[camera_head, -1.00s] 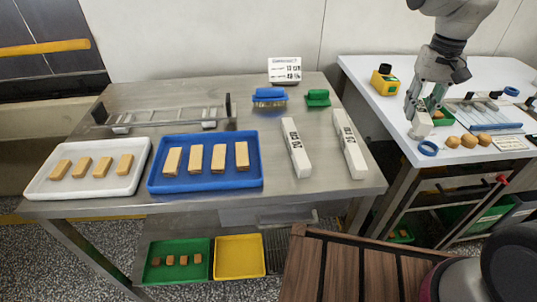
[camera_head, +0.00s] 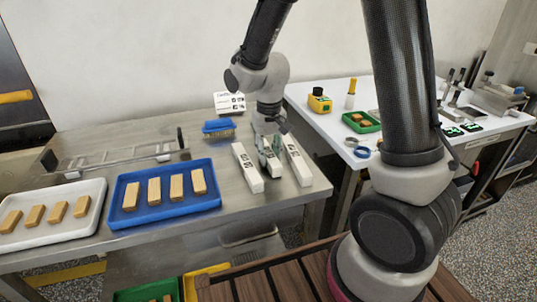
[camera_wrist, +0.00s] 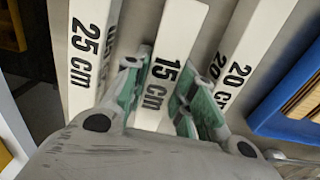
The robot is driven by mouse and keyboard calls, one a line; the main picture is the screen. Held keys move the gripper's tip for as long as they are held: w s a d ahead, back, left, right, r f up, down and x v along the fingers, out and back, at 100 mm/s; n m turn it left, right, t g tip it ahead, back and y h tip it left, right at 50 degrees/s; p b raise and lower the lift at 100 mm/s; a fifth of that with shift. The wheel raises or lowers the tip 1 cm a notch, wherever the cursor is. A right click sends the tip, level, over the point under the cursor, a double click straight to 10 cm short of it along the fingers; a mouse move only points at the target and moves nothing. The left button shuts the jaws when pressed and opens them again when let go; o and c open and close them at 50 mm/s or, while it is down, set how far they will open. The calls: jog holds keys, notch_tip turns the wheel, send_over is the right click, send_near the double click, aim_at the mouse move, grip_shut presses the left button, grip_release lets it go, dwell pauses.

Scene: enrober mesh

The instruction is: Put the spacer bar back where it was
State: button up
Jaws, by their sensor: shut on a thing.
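My gripper (camera_head: 268,163) is shut on the white 15 cm spacer bar (camera_wrist: 182,28), with a green-padded finger on each side of it in the wrist view. In the head view the gripper is low over the steel table, between two other white bars. The 20 cm bar (camera_head: 247,166) is on the left and the 25 cm bar (camera_head: 298,161) on the right. In the wrist view the 25 cm bar (camera_wrist: 84,62) is left and the 20 cm bar (camera_wrist: 247,45) right. The fingers hide much of the held bar. I cannot tell whether it touches the table.
A blue tray (camera_head: 167,219) with tan blocks lies left of the bars, with a white tray (camera_head: 88,222) beyond it. A blue brush (camera_head: 218,128) and a printed sign (camera_head: 229,102) stand behind. A white table (camera_head: 330,125) is to the right.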

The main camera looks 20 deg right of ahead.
aim_at(269, 152)
jog(key=shift+f, duration=0.15)
jog(key=o, duration=1.1)
jog(key=shift+d, duration=0.1)
jog(key=shift+c, duration=0.2)
notch_tip(269, 152, up, 12)
jog(key=f, duration=0.1)
jog(key=s+d+r+t, duration=0.2)
jog(key=s+d+r, duration=0.3)
jog(key=s+d, duration=0.2)
jog(key=s+d+r+t, duration=0.2)
jog(key=s+d+r, duration=0.2)
jog(key=s+d, duration=0.3)
jog(key=s, duration=0.5)
jog(key=shift+d+r, duration=0.4)
